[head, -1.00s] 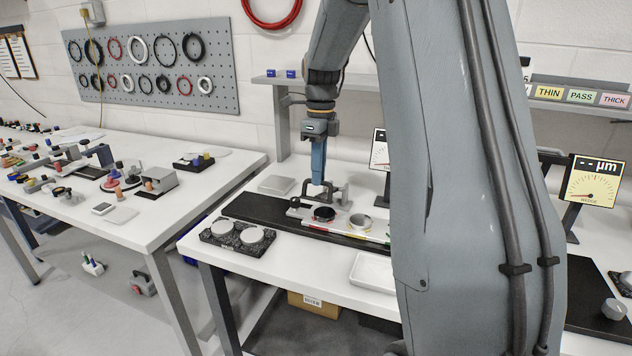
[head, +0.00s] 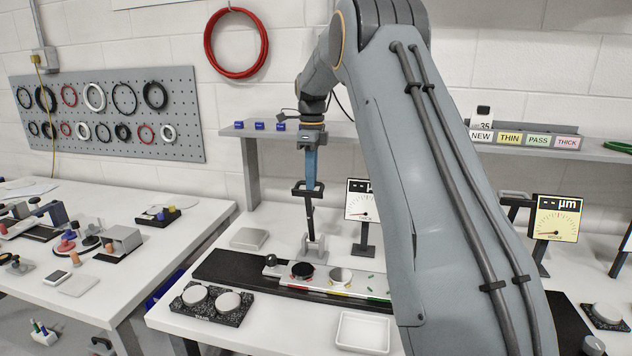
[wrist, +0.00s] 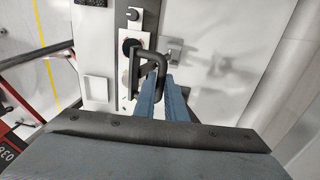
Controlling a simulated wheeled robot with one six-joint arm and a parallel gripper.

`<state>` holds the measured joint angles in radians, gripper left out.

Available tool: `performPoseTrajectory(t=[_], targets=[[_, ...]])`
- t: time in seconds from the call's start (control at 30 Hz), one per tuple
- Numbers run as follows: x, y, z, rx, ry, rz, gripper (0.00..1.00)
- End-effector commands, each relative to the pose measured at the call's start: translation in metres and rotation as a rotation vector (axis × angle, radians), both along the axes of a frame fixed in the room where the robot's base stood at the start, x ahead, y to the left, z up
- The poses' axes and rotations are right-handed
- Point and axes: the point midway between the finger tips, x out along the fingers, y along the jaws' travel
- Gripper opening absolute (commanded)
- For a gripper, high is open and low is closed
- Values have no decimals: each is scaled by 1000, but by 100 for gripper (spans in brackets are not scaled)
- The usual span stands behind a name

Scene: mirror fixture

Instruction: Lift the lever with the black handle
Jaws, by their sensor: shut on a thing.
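The lever with the black handle (head: 310,212) stands about upright above its light grey bracket (head: 315,248) on the bench. Its black handle loop is at the top. My gripper (head: 310,184) points down from above and is shut on the handle. In the wrist view, the blue fingers (wrist: 165,92) meet at the dark handle loop (wrist: 139,72). The fingers hide part of the handle there.
In front of the lever is a light plate with a black disc (head: 302,270) and a mirror-like disc (head: 340,276). A black block with two white discs (head: 211,302) is at front left, a white tray (head: 362,333) at front right. A gauge (head: 362,200) stands right of the lever.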

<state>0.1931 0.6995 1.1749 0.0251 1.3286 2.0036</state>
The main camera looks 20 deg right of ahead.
Motion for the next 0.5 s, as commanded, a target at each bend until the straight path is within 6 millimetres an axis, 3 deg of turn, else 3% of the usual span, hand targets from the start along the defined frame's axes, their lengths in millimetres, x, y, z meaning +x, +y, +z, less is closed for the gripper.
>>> performPoseTrajectory(t=[0.5], targets=[[12,-7,-5,78,97,6,0]])
